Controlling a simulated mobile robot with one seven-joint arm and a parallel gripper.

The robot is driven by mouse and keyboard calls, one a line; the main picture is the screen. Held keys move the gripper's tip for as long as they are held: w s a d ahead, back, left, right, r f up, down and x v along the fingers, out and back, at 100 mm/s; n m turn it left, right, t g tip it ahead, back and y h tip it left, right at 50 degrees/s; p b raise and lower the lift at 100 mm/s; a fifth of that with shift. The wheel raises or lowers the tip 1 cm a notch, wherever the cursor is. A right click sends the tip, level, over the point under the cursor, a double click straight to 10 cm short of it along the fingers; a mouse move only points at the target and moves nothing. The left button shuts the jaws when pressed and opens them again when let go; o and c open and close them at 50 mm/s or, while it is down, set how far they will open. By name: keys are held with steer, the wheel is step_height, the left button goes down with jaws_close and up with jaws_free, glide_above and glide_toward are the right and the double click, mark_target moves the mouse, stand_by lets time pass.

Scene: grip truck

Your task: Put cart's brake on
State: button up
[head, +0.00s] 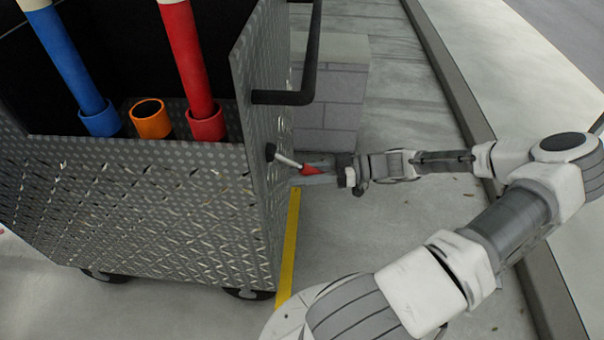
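The cart (130,205) is a grey diamond-plate box on dark wheels, filling the left of the head view. The brake lever (288,160) sticks out from its right side, with a black pivot, a pale shaft and a red tip (309,169). My gripper (318,172) reaches in from the right and is at the lever's red tip. The fingers overlap the red tip in this view. They are small and partly hidden, so I cannot tell whether they are closed on it.
A black handle bar (309,60) juts from the cart's right side above the lever. A grey block wall (333,95) stands just behind. A yellow line (290,245) runs along the floor beside the cart. A kerb (465,110) lies to the right. Blue and red poles stand in the cart.

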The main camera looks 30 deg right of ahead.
steer(key=o, duration=0.4)
steer(key=shift+f, duration=0.15)
steer(key=p+v, duration=0.2)
steer(key=v, duration=1.5)
steer(key=shift+s+d, duration=0.1)
steer(key=shift+d, duration=0.05)
